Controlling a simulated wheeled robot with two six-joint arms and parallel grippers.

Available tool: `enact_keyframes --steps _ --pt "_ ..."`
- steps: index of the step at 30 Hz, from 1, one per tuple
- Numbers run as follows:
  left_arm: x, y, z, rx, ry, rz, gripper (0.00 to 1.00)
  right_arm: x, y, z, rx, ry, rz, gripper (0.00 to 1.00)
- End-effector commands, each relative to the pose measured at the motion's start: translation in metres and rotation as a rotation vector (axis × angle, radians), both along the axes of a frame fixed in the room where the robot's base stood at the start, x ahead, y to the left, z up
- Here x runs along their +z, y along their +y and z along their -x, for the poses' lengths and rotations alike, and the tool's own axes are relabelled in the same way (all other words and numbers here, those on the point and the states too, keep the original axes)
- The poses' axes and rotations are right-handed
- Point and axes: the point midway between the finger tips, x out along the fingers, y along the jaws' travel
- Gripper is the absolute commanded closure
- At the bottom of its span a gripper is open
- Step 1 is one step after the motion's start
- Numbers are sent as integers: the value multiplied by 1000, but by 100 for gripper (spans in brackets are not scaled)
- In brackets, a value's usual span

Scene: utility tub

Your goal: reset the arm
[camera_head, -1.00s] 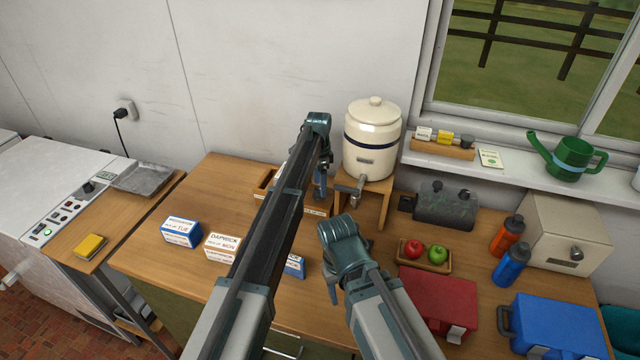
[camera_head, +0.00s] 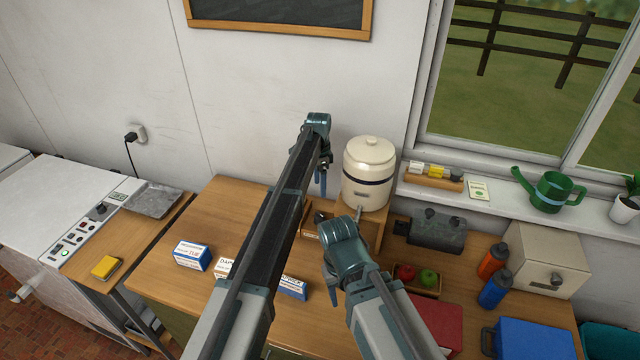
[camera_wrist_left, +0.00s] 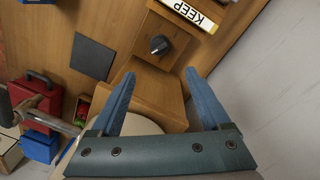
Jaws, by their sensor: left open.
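My left arm reaches up through the middle of the head view. Its gripper (camera_head: 322,182) hangs fingers down, just left of the cream crock (camera_head: 368,178). In the left wrist view this gripper (camera_wrist_left: 159,73) shows two blue fingers spread apart with nothing between them. Below them is the wooden stand (camera_wrist_left: 152,88) of the crock. My right gripper (camera_head: 331,286) is lower, in front of the crock stand, fingers pointing down. Its fingers overlap in the picture, so I cannot tell whether they are open. My arms hide part of the worktop.
Labelled boxes (camera_head: 191,256) stand on the wooden worktop (camera_head: 165,285). The worktop's left part is mostly clear.

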Motion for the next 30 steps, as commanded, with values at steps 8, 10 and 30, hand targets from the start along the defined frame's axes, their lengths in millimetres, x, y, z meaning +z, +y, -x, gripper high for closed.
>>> enact_keyframes --steps 8,10,30 --pt "-1 0 0 0 0 0 20 -1 0 0 0 0 0 50" --pt "-1 0 0 1 0 0 20 -1 0 0 0 0 0 50" --pt "-1 152 287 1022 -76 -7 20 -1 0 0 0 0 0 50"
